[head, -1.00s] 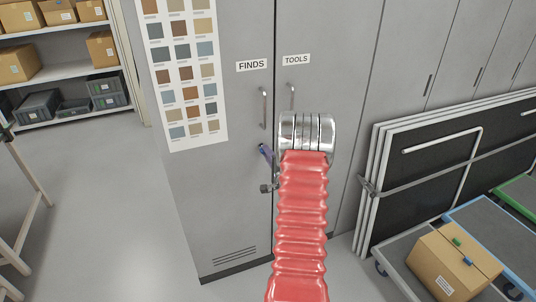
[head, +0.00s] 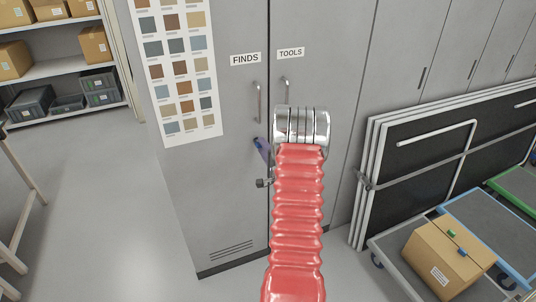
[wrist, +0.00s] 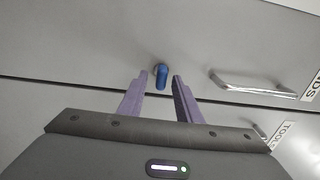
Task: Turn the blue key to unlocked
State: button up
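The blue key (wrist: 161,78) sticks out of the grey cabinet door, beside the seam between the doors, in the wrist view. Its grip lies roughly along the picture's vertical there. My gripper (wrist: 158,78) is open, with one purple finger on each side of the key. A gap shows between the key and each finger, so I see no contact. In the head view a small blue-purple shape (head: 262,149) shows left of my red-sleeved arm. I cannot tell there whether it is the key or a finger. My arm hides most of the gripper in that view.
The cabinet doors carry FINDS (head: 245,59) and TOOLS (head: 291,53) labels and bar handles (head: 257,102). Folded panels (head: 420,165) and a dolly with a cardboard box (head: 449,257) stand at the right. Floor at the left (head: 110,220) is clear.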

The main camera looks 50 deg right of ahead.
jog(key=v, duration=1.3)
jog(key=shift+s, duration=0.3)
jog(key=shift+a+f, duration=0.1)
jog(key=shift+f, duration=0.05)
jog(key=s+f+n+g+y, duration=0.1)
jog(key=s+f+n+g, duration=0.4)
jog(key=f, duration=0.7)
jog(key=s+a+n+g+y, duration=0.2)
jog(key=s+a+n+g, duration=0.1)
jog(key=a+g, duration=0.2)
jog(key=a+r+n+y, duration=0.2)
jog(key=a+r+n, duration=0.3)
jog(key=a+r, duration=0.5)
jog(key=a+r+n+y, duration=0.2)
jog(key=a+r+n, duration=0.4)
jog(key=a, duration=1.5)
jog(key=a+r+n+y, duration=0.2)
jog(key=a+r+n, duration=0.3)
jog(key=a+r, duration=1)
jog(key=shift+s+a, duration=0.3)
jog(key=shift+s, duration=0.1)
